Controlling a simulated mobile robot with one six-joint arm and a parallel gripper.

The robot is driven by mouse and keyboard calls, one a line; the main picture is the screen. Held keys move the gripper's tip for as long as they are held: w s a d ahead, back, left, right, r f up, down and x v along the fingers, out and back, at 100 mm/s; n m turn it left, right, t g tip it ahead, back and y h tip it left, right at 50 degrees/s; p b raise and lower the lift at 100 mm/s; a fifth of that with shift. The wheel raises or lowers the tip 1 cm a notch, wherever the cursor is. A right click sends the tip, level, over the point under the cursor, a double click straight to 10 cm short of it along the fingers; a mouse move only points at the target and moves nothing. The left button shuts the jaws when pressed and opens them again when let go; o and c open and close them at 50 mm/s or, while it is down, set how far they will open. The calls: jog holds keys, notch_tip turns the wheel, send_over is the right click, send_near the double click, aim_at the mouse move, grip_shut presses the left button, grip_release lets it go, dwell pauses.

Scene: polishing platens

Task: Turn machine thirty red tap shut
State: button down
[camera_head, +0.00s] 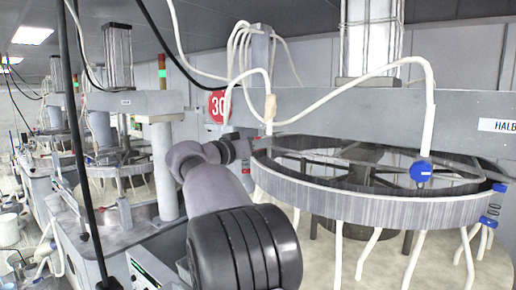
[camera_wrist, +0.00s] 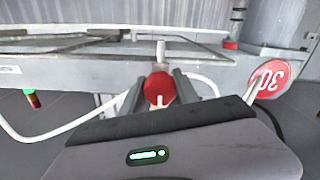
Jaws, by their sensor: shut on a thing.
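The red tap (camera_wrist: 160,88) is in the middle of the wrist view, a round red knob on a pale stem. My gripper (camera_wrist: 159,90) has one dark finger on each side of the knob and is shut on it. In the head view my gripper (camera_head: 243,147) is small and reaches toward the machine beside the red 30 sign (camera_head: 219,106); the tap is not clearly seen there. The sign also shows upside down at the right of the wrist view (camera_wrist: 271,79).
A large ring-shaped platen (camera_head: 370,205) with pale hoses hanging below it stands right of my arm. A blue round tap (camera_head: 422,172) hangs on a white hose over it. White hoses loop above. Another machine (camera_head: 120,170) stands at left.

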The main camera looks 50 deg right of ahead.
jog(key=c, duration=0.9)
grip_release()
jog(key=s+a+b, duration=0.1)
jog(key=a+b, duration=0.4)
jog(key=a, duration=1.2)
jog(key=shift+s+a, duration=0.2)
jog(key=shift+s, duration=0.1)
